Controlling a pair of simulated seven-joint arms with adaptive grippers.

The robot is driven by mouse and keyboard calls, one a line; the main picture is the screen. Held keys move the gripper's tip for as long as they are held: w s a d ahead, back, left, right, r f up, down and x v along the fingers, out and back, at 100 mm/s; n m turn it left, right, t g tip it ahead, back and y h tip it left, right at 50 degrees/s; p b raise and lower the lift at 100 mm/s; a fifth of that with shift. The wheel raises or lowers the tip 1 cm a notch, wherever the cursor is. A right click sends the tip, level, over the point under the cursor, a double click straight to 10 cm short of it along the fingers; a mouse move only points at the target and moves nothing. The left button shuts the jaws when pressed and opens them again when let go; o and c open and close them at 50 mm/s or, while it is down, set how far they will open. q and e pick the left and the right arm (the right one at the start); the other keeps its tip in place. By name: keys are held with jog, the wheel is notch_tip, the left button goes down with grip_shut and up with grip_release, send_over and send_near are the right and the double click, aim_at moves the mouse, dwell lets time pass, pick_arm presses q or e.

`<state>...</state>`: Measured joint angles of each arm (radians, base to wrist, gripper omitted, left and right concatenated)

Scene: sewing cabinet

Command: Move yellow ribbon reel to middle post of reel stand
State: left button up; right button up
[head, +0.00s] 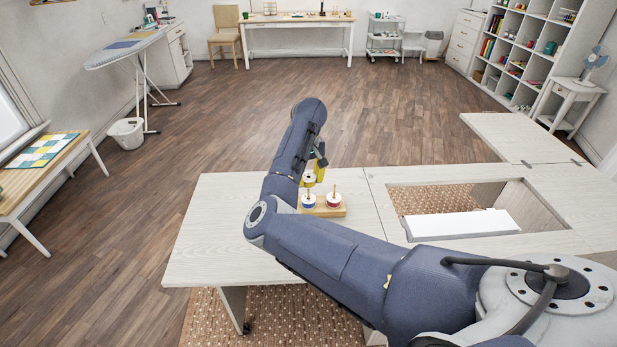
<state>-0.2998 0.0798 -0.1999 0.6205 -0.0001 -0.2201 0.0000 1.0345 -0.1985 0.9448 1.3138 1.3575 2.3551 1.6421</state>
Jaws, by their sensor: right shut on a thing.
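The reel stand (324,211) is a small wooden base on the pale table. A white reel with a blue band (309,202) sits at its left front, and a white reel with a red band (334,202) sits at its right, each around a post. The yellow ribbon reel (309,179) shows just behind and above the blue one, next to my arm. My right gripper (316,170) is shut on the yellow reel, its fingers partly hidden by my forearm. I cannot tell whether the yellow reel is around a post. My left gripper is out of view.
The pale cabinet table (230,235) has free room left of the stand. To the right is a rectangular opening (440,198) with a white panel (462,224) in it. A wing of the table (525,137) extends at the back right.

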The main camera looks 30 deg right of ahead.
jog(key=shift+f, duration=1.45)
dwell(0.6)
jog(key=o, duration=1.1)
jog(key=shift+c, duration=0.2)
notch_tip(320, 180, up, 12)
